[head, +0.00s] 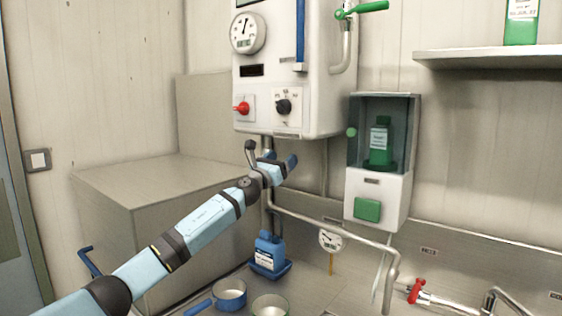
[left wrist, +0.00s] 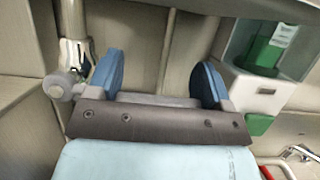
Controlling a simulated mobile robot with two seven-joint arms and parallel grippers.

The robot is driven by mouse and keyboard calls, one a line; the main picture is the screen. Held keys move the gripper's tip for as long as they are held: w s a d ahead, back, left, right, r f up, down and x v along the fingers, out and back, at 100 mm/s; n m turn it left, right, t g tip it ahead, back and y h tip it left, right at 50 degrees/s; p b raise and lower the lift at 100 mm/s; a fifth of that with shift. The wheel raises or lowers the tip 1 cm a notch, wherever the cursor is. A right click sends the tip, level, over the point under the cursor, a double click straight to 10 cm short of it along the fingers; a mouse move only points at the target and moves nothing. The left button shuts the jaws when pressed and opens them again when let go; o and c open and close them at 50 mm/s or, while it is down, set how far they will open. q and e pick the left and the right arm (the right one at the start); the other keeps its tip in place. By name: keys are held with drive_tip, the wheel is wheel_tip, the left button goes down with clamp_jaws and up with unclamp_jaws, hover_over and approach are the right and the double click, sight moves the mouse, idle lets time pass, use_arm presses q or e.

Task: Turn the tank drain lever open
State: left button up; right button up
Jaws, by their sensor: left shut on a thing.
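The tank (head: 300,70) is a white wall-mounted body with a round gauge, a red knob and a black dial. A pipe (head: 267,143) comes down from its underside. My left gripper (head: 279,158) is at this pipe, just below the tank, with its blue fingers pointing up and right. A grey, round-ended piece (head: 250,147), which looks like the drain lever's end, stands beside the fingers. It also shows in the left wrist view (left wrist: 62,85), left of the left finger. The gripper is shut on what seems to be this lever; the contact is mostly hidden. My right gripper is not in view.
A dispenser (head: 362,190) with a green bottle hangs to the right. Below are a blue jug (head: 268,250), metal pans (head: 230,293), a gauge (head: 331,240) and a red-handled valve (head: 416,290). A large beige box (head: 150,195) stands left. A shelf (head: 490,54) is upper right.

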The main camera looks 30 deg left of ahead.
use_arm(q)
drive_tip(key=a+f+m+g+h+b, duration=0.6)
drive_tip(key=f+m+b, duration=0.4)
drive_tip(key=m+b, duration=0.9)
drive_tip(key=shift+w+m+b, duration=0.2)
drive_tip(key=shift+m+b, duration=0.1)
drive_tip(key=shift+m, duration=0.7)
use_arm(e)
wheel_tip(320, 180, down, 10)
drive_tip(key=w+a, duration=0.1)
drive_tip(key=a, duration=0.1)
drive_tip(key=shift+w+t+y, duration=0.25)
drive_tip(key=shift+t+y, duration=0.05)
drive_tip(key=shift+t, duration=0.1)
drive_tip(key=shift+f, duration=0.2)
